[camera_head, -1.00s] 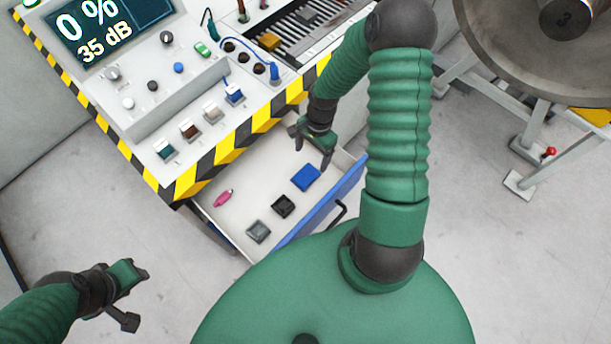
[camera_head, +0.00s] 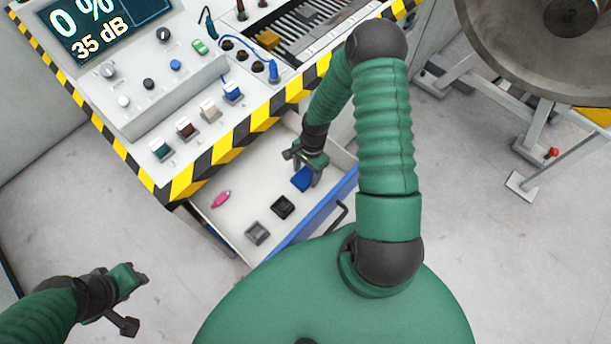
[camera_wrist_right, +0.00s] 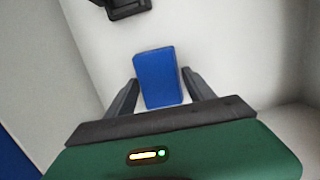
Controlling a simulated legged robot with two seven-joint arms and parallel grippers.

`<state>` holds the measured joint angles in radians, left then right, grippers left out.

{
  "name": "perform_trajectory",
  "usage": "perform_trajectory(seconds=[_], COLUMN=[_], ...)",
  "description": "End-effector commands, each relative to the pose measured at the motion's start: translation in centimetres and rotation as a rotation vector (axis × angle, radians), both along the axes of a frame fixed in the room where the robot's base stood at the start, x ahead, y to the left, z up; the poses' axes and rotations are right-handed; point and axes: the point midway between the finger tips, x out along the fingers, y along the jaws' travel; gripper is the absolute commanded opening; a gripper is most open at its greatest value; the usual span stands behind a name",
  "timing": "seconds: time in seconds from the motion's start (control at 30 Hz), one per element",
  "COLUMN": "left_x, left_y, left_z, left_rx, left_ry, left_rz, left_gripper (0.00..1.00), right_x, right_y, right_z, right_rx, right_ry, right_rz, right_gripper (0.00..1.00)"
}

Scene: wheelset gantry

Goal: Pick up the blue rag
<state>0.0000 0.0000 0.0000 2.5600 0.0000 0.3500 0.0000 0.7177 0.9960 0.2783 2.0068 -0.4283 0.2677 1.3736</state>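The blue rag (camera_head: 302,180) is a small flat blue rectangle lying on the floor of the open white drawer (camera_head: 238,222). My right gripper (camera_head: 307,178) reaches down into the drawer over the rag. In the right wrist view the blue rag (camera_wrist_right: 159,77) lies between the two dark fingers of my right gripper (camera_wrist_right: 157,85), which are spread apart. I cannot tell whether the fingers touch it. My left gripper (camera_head: 134,300) is far from the drawer at the lower left, above the floor, and its fingers look apart.
The drawer also holds a black square item (camera_head: 282,207), a grey square item (camera_head: 257,233) and a pink item (camera_head: 221,199). The console (camera_head: 215,135) with striped edge overhangs the drawer's back. The drawer's blue front (camera_head: 310,222) bounds the near side.

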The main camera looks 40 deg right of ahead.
Motion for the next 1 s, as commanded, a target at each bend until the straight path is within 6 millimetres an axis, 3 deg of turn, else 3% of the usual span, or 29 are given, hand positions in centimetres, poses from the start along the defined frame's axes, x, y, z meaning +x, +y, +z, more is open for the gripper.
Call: perform_trajectory(seconds=[0.03,0.33,0.57,1.0], left_x=[0.0,0.0,0.0,0.0], left_y=[0.0,0.0,0.0,0.0], left_z=[0.0,0.0,0.1,2.4], left_rx=[0.000,0.000,0.000,0.000], left_ry=[0.000,0.000,0.000,0.000], left_rz=[0.000,0.000,0.000,0.000], left_gripper=[0.36,0.36,0.36,0.36], right_x=[0.0,0.0,0.1,0.1], right_y=[0.0,0.0,0.0,0.0], right_z=[0.0,0.0,0.3,9.3], right_rx=[0.000,0.000,-0.001,-0.002], right_ry=[0.000,0.000,-0.001,-0.001], right_rz=[0.000,0.000,0.000,0.001], right_gripper=[0.54,0.17,0.17,0.17])
